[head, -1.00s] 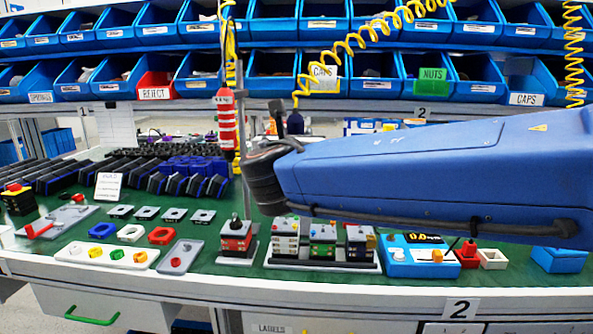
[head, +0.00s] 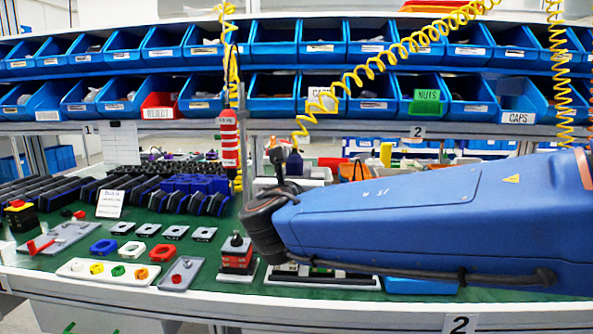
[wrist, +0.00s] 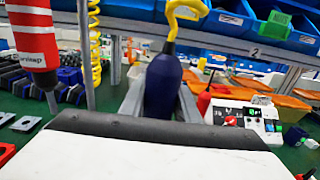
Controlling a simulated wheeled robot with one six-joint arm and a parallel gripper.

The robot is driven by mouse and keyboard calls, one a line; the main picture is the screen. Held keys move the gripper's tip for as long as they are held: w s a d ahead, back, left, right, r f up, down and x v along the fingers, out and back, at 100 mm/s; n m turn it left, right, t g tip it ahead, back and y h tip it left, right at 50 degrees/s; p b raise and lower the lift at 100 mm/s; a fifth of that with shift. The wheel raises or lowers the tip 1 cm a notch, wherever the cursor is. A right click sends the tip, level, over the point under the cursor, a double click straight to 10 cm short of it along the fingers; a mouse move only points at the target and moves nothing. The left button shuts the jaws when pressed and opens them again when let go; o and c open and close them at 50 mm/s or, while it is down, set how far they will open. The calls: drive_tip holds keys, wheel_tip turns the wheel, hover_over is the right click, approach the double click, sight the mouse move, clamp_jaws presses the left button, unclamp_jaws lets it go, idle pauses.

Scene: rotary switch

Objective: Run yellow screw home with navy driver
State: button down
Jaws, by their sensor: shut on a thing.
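The navy driver (wrist: 163,88) stands upright between the grey fingers of my gripper (wrist: 162,82) in the wrist view, with a yellow hook and cord at its top. The fingers are shut on it. In the head view the driver (head: 295,162) shows as a dark shape at the end of a yellow coiled cord, just past my arm's wrist joint. The driver's lower end is hidden. I cannot make out the yellow screw. A small yellow piece (head: 97,269) sits on a white plate at the front left, but I cannot tell that it is a screw.
A red driver (head: 229,140) hangs left of my gripper. A stacked red and grey unit (head: 237,254) stands beside my wrist joint; units to its right are mostly hidden behind my arm. Blue bins (head: 370,98) line the shelves above.

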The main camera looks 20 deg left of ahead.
drive_tip(key=c, duration=2.3)
unclamp_jaws()
clamp_jaws()
